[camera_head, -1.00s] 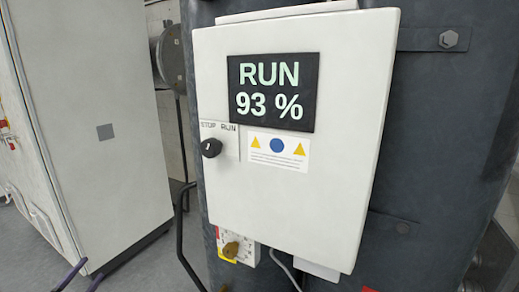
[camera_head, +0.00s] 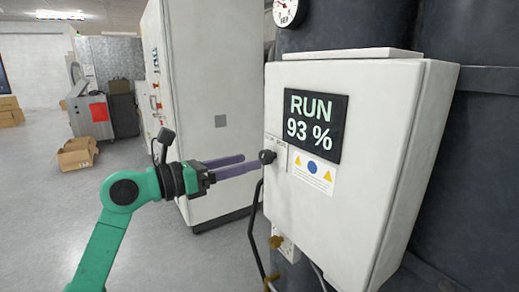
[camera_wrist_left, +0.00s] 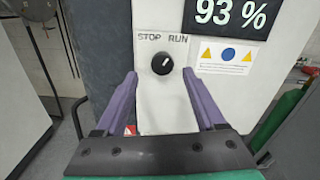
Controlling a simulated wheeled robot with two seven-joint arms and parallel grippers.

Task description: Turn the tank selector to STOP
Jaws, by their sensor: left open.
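The tank selector is a small black knob (camera_head: 267,156) on the left side of the white control box (camera_head: 350,215). In the left wrist view the knob (camera_wrist_left: 162,64) sits below the words STOP and RUN, and its white mark tilts up and right, towards RUN. The display (camera_head: 315,124) above reads RUN 93 %. My left gripper (camera_head: 251,162) is open and empty, its purple fingers pointing at the knob. In the left wrist view the fingertips (camera_wrist_left: 159,76) are spread either side of and just below the knob, with no contact visible. My right gripper is out of view.
A tall pale cabinet (camera_head: 205,100) stands behind my left fingers. A dark bent rail (camera_head: 254,235) and a brass-coloured valve handle (camera_head: 276,242) are below the box. A label sheet (camera_head: 313,172) is right of the knob. Open floor lies to the left.

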